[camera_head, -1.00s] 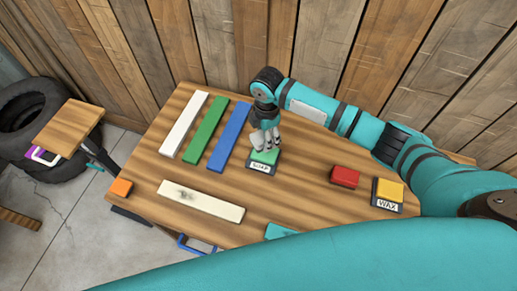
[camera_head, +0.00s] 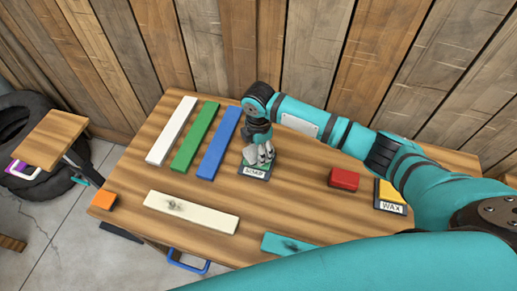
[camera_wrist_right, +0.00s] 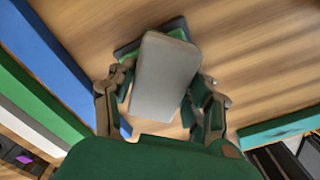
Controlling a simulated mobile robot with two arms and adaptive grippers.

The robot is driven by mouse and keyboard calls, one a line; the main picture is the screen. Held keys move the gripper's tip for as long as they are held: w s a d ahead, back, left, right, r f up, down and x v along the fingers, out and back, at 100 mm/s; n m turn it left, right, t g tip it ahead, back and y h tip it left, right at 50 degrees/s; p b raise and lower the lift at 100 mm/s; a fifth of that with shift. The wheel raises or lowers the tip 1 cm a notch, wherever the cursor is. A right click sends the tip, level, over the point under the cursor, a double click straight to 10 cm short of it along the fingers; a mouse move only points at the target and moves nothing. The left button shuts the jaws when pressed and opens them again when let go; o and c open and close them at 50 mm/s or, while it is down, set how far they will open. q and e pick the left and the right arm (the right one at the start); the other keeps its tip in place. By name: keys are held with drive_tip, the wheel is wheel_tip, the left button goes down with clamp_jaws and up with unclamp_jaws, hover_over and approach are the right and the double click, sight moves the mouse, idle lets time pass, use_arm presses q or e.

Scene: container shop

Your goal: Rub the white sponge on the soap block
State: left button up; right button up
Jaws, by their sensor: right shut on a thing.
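My right gripper (camera_head: 260,154) is shut on the white sponge (camera_wrist_right: 163,75), which looks pale grey in the right wrist view. The sponge also shows as a pale patch in the head view (camera_head: 250,155). The green soap block, on a dark base with a SOAP label (camera_head: 254,172), is directly under the gripper and mostly covered. Its green edge shows past the sponge in the right wrist view (camera_wrist_right: 128,50). The sponge overlaps the block's top; whether they touch is hard to tell. My left gripper is not in view.
White (camera_head: 171,130), green (camera_head: 194,137) and blue (camera_head: 219,143) planks lie left of the soap. A smudged cream plank (camera_head: 200,214) and a smudged teal plank (camera_head: 290,245) lie nearer. A red block (camera_head: 344,179) and yellow wax block (camera_head: 391,192) sit right. An orange block (camera_head: 104,201) is at the left corner.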

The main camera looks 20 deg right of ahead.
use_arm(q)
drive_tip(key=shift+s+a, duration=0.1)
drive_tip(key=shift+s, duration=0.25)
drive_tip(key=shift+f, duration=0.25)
use_arm(e)
drive_tip(key=shift+f, duration=0.5)
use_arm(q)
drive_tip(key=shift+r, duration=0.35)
use_arm(e)
drive_tip(key=shift+s, duration=0.1)
idle(1.6)
wheel_tip(320, 180, up, 7)
drive_tip(key=p, duration=0.8)
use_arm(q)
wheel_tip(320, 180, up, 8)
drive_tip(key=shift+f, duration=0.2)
